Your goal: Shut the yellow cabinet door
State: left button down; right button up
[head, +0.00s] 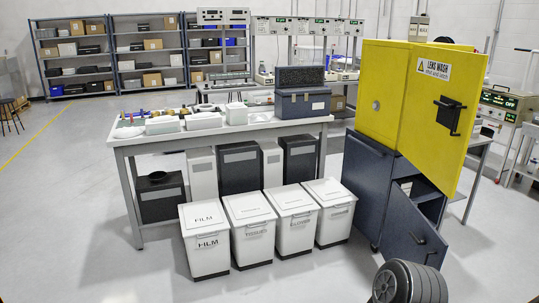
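The yellow cabinet (379,88) stands right of centre on top of a dark blue lower cabinet (367,185). Its yellow door (430,115) carries a "LENS WASH" label (433,68) and a black handle (449,114). This door stands open, swung out toward the front right. It hides most of the yellow cabinet's inside. The other yellow front panel, with a round knob (376,105), looks closed.
The lower cabinet's dark blue door (415,240) is also open, below the yellow one. White bins (206,240) stand in a row left of the cabinets, before a workbench (225,135) with trays and a dark case (303,101). The floor at front left is clear.

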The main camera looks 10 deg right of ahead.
aim_at(436, 139)
jog(key=i+z, duration=0.4)
jog(key=i+j+z, duration=0.1)
jog(key=i+z, duration=0.2)
jog(key=z, duration=0.15)
jog(key=i+j+z, duration=0.25)
jog(key=z, duration=0.15)
jog(key=i+j+z, duration=0.45)
jog(key=k+l, duration=0.05)
jog(key=l, duration=0.05)
